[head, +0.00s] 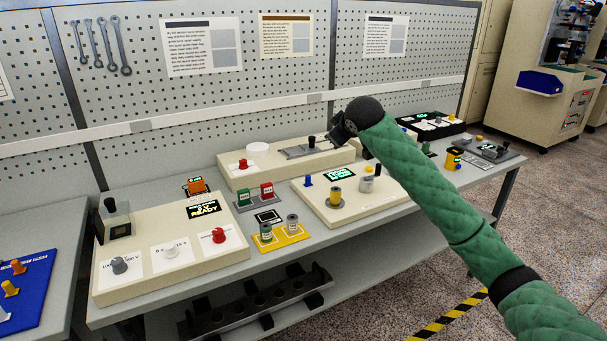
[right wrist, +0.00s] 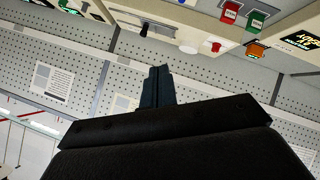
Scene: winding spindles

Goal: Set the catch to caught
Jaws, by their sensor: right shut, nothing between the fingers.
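No label I can read names the catch. A grey slotted plate (head: 305,152) with an upright black knob (head: 311,142) lies on the rear cream panel (head: 240,178). The same black knob (right wrist: 144,29) and plate (right wrist: 165,30) show upside down in the right wrist view. My right gripper (head: 338,134) is over the right end of this panel, just right of the knob; its fingers are mostly hidden by the wrist. In the right wrist view its fingers (right wrist: 157,88) are shut and empty, apart from the knob. My left gripper is not in view.
A red knob (head: 243,164) and white disc (head: 257,149) sit on the same panel. In front are a cream console reading READY (head: 203,209), a yellow tray (head: 282,237) and another cream panel (head: 322,206) with knobs. A pegboard stands behind the bench.

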